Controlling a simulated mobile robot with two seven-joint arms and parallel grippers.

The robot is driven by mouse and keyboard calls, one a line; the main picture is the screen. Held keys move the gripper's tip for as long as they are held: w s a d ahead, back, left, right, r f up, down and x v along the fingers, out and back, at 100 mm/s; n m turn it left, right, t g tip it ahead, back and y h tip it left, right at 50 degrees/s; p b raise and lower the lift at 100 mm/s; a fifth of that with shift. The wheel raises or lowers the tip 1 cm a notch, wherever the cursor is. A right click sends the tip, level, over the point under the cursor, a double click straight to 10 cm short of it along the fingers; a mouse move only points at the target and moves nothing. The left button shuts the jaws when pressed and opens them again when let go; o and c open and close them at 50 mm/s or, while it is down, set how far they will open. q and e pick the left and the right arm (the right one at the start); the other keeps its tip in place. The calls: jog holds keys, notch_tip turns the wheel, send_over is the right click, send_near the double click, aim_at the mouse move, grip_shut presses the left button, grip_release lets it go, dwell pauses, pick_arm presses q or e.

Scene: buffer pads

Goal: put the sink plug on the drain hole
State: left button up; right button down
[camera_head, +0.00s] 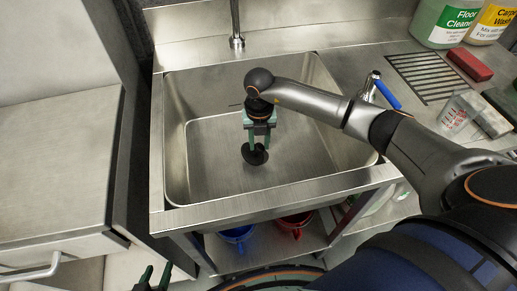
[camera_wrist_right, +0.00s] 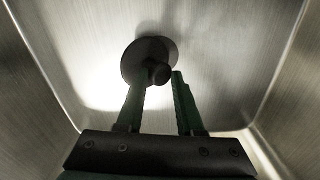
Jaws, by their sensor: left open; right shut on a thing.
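The sink plug is a black disc (camera_head: 255,154) with a small knob, low inside the steel sink (camera_head: 215,165). My right gripper (camera_head: 258,147) reaches down into the sink and is shut on the plug. In the right wrist view, the plug (camera_wrist_right: 140,58) shows at the tips of the green fingers (camera_wrist_right: 163,80), its knob at the fingertips. I cannot tell whether the plug touches the sink floor. The drain hole does not show in either view; it may be hidden by the plug. My left gripper (camera_head: 153,278) is open and empty at the bottom left, outside the sink.
The sink walls surround my right gripper. A tap (camera_head: 237,40) stands behind the sink. On the right counter are a blue-handled tool (camera_head: 385,92), a red block (camera_head: 470,64), a measuring cup (camera_head: 457,116) and a green cleaner bottle (camera_head: 437,25). Blue (camera_head: 237,234) and red (camera_head: 295,223) containers stand below.

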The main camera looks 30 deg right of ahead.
aim_at(258, 144)
jog(key=shift+w+f, duration=0.25)
jog(key=shift+f, duration=0.2)
notch_tip(258, 144, down, 3)
jog(key=shift+s+r, duration=0.1)
jog(key=shift+s, duration=0.05)
jog(key=shift+d+f, duration=0.15)
jog(key=shift+f, duration=0.15)
jog(key=c, duration=0.7)
grip_release()
jog(key=shift+d, duration=0.15)
jog(key=o, duration=0.6)
jog(key=shift+a, duration=0.2)
jog(key=shift+o, duration=0.5)
jog(key=shift+a, duration=0.15)
jog(key=shift+w, duration=0.2)
jog(key=shift+r, duration=0.15)
